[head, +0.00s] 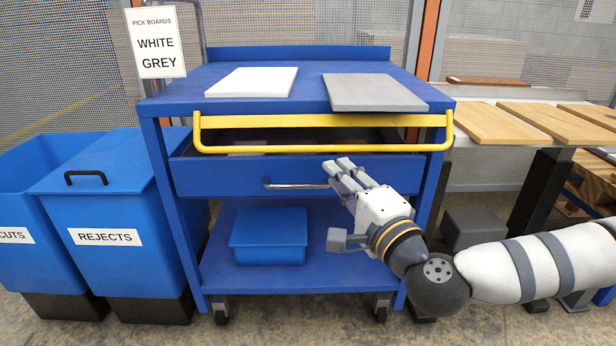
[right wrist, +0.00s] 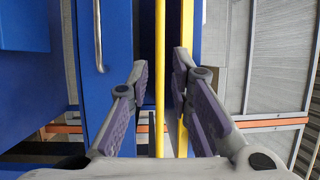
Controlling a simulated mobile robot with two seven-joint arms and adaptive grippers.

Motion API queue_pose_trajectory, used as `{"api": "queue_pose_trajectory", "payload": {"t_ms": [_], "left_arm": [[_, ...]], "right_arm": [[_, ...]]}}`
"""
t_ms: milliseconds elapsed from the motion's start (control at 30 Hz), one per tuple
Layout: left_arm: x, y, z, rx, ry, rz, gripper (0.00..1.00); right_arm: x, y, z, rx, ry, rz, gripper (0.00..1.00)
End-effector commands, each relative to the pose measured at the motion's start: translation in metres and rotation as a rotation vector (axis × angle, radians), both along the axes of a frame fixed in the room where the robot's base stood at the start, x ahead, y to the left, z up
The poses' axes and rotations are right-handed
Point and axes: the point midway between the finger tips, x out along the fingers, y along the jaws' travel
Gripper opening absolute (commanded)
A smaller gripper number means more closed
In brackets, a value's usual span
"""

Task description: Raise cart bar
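The yellow cart bar (head: 270,149) runs across the front of the blue cart (head: 175,104), below the edge of its top. It hangs in front of the partly open drawer (head: 225,178). My right gripper (head: 343,166) is at the bar, right of the cart's middle. In the right wrist view, its fingers (right wrist: 161,78) are open, one on each side of the bar's yellow rod (right wrist: 160,30). A gap shows on the left side; I cannot tell whether the right finger touches. A second yellow strip (right wrist: 187,30) passes behind the right finger. My left gripper is not in view.
A white board (head: 252,82) and a grey board (head: 375,92) lie on the cart top. The drawer handle (head: 295,186) is just below the bar. Blue bins (head: 115,185) stand left; a rack with wooden boards (head: 500,122) stands right.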

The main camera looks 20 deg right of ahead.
Motion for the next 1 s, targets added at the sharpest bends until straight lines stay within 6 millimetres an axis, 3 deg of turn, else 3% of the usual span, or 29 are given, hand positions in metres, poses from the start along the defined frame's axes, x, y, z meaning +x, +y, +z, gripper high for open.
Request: {"api": "queue_pose_trajectory", "payload": {"t_ms": [300, 500, 833, 900, 1000], "left_arm": [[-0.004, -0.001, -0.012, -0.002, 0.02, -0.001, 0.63], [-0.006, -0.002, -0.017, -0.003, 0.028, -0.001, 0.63], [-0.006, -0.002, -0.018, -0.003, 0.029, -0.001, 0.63], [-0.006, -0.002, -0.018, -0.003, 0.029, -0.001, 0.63], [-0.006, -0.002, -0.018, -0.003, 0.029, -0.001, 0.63]], "right_arm": [[0.075, 0.011, 0.003, 0.0, 0.003, 0.004, 0.2], [0.106, 0.015, 0.005, -0.001, 0.006, 0.006, 0.2], [0.112, 0.016, 0.008, 0.0, 0.005, 0.007, 0.2], [0.112, 0.016, 0.008, -0.001, 0.005, 0.007, 0.04], [0.112, 0.016, 0.008, -0.001, 0.006, 0.007, 0.0]]}}
